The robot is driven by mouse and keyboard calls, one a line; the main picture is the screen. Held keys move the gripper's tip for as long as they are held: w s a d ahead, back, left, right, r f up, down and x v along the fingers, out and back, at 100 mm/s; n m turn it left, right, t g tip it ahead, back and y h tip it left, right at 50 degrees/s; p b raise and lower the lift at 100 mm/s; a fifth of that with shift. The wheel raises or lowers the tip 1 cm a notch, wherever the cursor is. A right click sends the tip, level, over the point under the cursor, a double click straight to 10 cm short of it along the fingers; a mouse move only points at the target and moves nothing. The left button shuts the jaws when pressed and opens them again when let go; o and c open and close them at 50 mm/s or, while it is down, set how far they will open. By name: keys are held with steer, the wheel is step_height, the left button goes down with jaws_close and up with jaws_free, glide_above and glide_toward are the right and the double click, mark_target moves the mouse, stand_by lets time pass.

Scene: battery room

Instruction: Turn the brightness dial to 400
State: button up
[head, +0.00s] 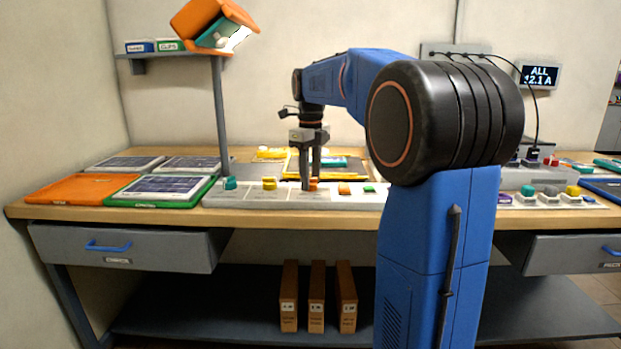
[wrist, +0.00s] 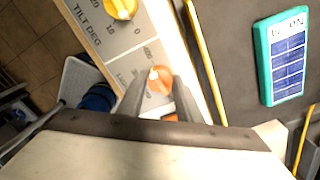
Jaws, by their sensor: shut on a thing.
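The orange dial (head: 314,184) is on the light grey control panel (head: 250,197) along the front of the bench. In the wrist view, the orange dial (wrist: 162,80) sits between the two fingers of my gripper (wrist: 159,84). A white pointer mark shows on its left side, facing the printed scale. The scale numbers and label beside it are too small to read surely. In the head view, my gripper (head: 311,181) points straight down and is shut on the dial. The fingers partly hide the dial there.
A yellow dial (head: 270,183), marked TILT DEG in the wrist view, and a teal dial (head: 230,183) stand left on the panel. An orange switch (head: 344,188) and green button (head: 369,189) are close on the right. An orange lamp head (head: 205,22) hangs above the post.

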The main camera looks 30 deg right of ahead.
steer(key=shift+m, duration=1.1)
steer(key=o, duration=1)
steer(key=shift+o, duration=0.2)
step_height(320, 180, up, 18)
steer(key=shift+f, duration=0.25)
